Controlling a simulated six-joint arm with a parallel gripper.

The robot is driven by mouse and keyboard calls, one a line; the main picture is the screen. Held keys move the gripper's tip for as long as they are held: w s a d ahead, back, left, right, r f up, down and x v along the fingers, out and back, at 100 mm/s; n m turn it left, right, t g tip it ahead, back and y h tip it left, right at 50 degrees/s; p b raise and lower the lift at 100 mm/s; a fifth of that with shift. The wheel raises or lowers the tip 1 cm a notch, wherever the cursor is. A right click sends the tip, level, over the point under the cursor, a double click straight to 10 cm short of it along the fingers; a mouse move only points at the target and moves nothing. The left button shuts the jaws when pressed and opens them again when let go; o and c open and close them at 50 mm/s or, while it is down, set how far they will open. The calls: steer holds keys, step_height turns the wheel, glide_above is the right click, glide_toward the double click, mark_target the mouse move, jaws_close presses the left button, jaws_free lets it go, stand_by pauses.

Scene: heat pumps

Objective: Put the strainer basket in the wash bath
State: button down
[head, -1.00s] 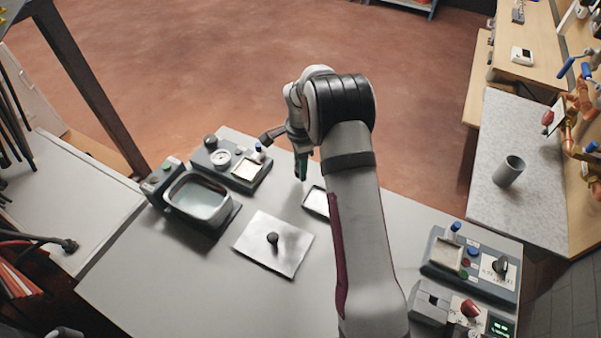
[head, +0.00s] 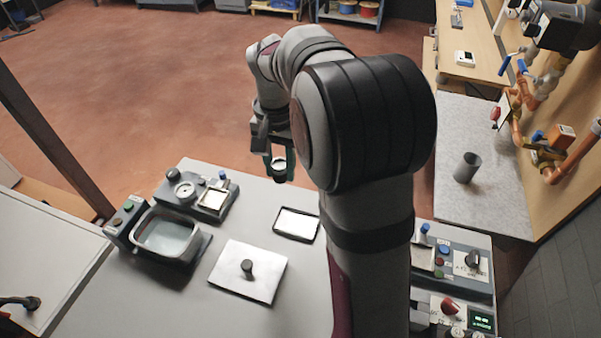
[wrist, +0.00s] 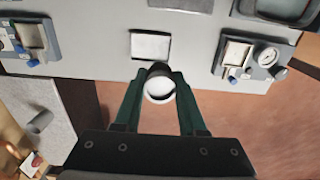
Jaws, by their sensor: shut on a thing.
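My gripper (head: 279,176) is shut on a small round dark cup with a pale inside, which looks like the strainer basket (head: 279,163). It holds the basket in the air near the table's far edge. In the wrist view the basket (wrist: 159,88) sits between the green fingers (wrist: 160,100), its round opening facing the camera. The wash bath (head: 167,236), a grey open tank with pale liquid, stands at the table's left, left of and nearer than my gripper. Its edge also shows in the wrist view (wrist: 285,10), top right.
A flat plate with a dark knob (head: 248,285) lies right of the bath. A shallow dark-rimmed tray (head: 296,224) lies behind it. A gauge unit (head: 203,196) stands behind the bath. Control units (head: 450,262) stand at right. Bare table (head: 115,296) shows at front left.

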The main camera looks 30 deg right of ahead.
steer(key=s+a+r+n, duration=0.1)
steer(key=a+r+n, duration=0.45)
steer(key=a, duration=0.35)
steer(key=w+a+f+m, duration=0.3)
steer(key=a+f, duration=0.3)
steer(key=w+a+f+m, duration=0.3)
steer(key=a+f, duration=0.3)
steer(key=w+a+f+m, duration=0.2)
steer(key=a+f+m, duration=0.1)
steer(key=a+f, duration=0.3)
steer(key=shift+w+f+m, duration=0.15)
steer(key=shift+w+m, duration=0.1)
steer(key=shift+w, duration=0.15)
steer(key=shift+f, duration=1.75)
steer(key=shift+c, duration=2)
jaws_free()
steer(key=shift+f, duration=0.1)
